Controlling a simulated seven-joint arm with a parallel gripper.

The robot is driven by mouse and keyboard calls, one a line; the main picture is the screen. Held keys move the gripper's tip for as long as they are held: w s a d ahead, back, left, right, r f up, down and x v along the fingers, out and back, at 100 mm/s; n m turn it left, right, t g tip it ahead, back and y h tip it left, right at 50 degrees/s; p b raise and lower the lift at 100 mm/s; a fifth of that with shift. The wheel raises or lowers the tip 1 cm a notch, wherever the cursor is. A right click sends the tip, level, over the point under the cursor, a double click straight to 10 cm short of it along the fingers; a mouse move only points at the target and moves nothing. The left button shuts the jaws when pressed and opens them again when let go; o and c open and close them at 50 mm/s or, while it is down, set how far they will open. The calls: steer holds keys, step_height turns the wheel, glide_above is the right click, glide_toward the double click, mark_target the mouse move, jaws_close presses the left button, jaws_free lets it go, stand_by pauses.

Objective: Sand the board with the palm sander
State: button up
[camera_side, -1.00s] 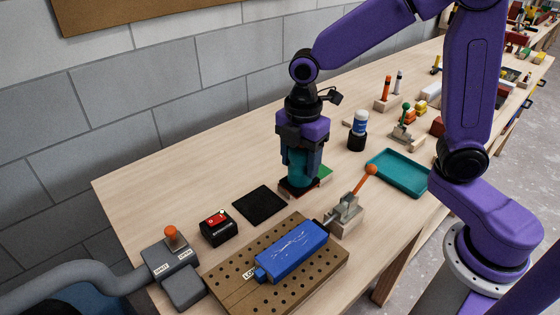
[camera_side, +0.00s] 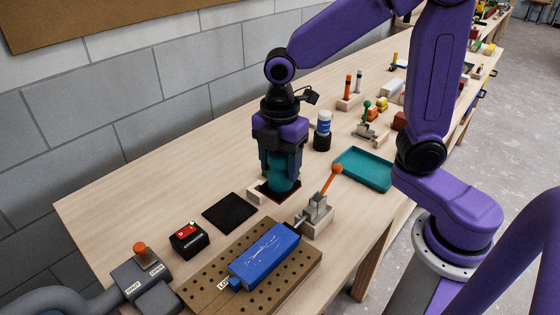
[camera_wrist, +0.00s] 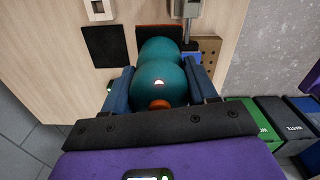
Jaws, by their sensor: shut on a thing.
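The teal palm sander (camera_side: 280,180) has a dark, red-edged pad at its bottom. My gripper (camera_side: 280,160) is shut around its body from above; in the wrist view the fingers (camera_wrist: 160,88) flank the teal body (camera_wrist: 158,80). Whether the pad touches anything beneath is unclear. The blue board (camera_side: 265,253), with pale streaks on top, lies flat on a brown perforated plate (camera_side: 205,292), in front of the sander and apart from it. A grey toggle clamp (camera_side: 317,208) with an orange-knobbed lever stands at the board's far end.
A black mat (camera_side: 230,213) and a black box with a red switch (camera_side: 189,239) lie left of the sander. A grey hose fitting (camera_side: 143,270) is at front left. A teal tray (camera_side: 363,169) and a blue-and-white bottle (camera_side: 323,130) stand to the right. Bins (camera_wrist: 250,120) show in the wrist view.

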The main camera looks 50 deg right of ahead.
steer(key=s+a+r, duration=0.2)
steer(key=s+a, duration=0.3)
steer(key=a, duration=0.1)
steer(key=shift+d+f, duration=0.15)
steer(key=shift+f, duration=1.55)
steer(key=shift+d+f, duration=0.1)
steer(key=shift+f, duration=1.55)
steer(key=shift+a+f, duration=0.4)
steer(key=shift+f, duration=0.3)
steer(key=shift+c, duration=1)
steer(key=shift+a+f, duration=0.2)
steer(key=shift+a, duration=0.55)
steer(key=shift+a+r, duration=0.1)
steer(key=shift+a, duration=3.8)
steer(key=shift+d, duration=5)
step_height(320, 180, up, 8)
steer(key=shift+r, duration=0.15)
steer(key=shift+d, duration=0.1)
